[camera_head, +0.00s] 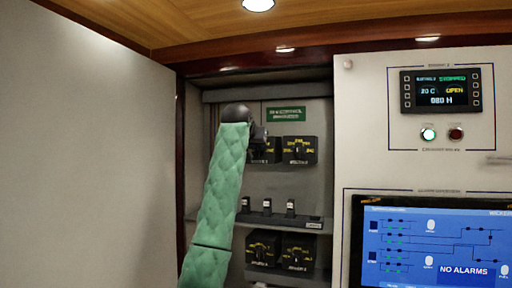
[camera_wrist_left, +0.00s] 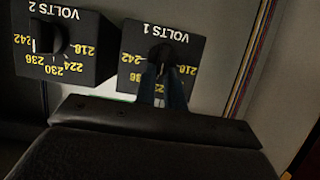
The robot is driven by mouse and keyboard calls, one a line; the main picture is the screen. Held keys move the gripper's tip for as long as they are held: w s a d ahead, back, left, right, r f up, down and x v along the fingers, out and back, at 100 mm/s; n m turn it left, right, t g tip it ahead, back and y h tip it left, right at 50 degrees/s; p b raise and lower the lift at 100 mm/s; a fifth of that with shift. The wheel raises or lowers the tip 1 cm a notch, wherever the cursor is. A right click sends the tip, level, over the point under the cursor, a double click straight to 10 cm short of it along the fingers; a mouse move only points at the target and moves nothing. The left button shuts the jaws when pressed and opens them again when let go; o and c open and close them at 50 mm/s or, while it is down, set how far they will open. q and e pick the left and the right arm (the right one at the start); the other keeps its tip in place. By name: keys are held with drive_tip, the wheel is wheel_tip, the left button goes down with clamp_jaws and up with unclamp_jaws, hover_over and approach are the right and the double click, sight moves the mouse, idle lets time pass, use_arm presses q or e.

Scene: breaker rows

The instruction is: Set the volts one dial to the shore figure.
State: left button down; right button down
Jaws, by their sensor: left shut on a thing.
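The volts one dial (camera_wrist_left: 143,47) is a black box with a round black knob and yellow figures; it shows upside down in the left wrist view. The figures 242, 236 and 218 are readable; the lower ones are partly hidden by my fingers. My left gripper (camera_wrist_left: 162,82) is shut on the knob, and I cannot tell where its pointer stands. In the head view my left gripper (camera_head: 259,143) is at the left upper dial box (camera_head: 269,157) and covers part of it. My right gripper is not in view. I see no readable shore figure.
The volts two dial (camera_wrist_left: 70,25) stands beside it, its white mark near 242. A green placard (camera_head: 286,114) above is too small to read. Switches sit on a shelf (camera_head: 290,220) below, over two lower dials. A blue screen (camera_head: 435,245) reads NO ALARMS. A pale panel fills the left.

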use_arm(q)
drive_tip(key=shift+s+d+f+m+t+y+b, duration=0.2)
drive_tip(key=shift+m+y+b, duration=0.35)
drive_tip(key=shift+m+b, duration=0.4)
drive_tip(key=shift+w+d+f+m+t+y+b, duration=0.1)
drive_tip(key=shift+d+m+t+y+b, duration=0.25)
drive_tip(key=shift+m+y+b, duration=0.45)
drive_tip(key=shift+s+d+f+m+t+y+b, duration=0.15)
drive_tip(key=shift+d+m+t+y+b, duration=0.15)
drive_tip(key=shift+m+b, duration=0.75)
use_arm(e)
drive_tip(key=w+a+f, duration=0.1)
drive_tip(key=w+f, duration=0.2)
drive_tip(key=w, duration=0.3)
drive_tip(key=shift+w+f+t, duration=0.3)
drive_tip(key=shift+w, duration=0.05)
use_arm(q)
drive_tip(key=shift+a, duration=0.1)
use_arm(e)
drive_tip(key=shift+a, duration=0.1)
use_arm(q)
drive_tip(key=c, duration=1.5)
unclamp_jaws()
drive_tip(key=shift+r, duration=0.1)
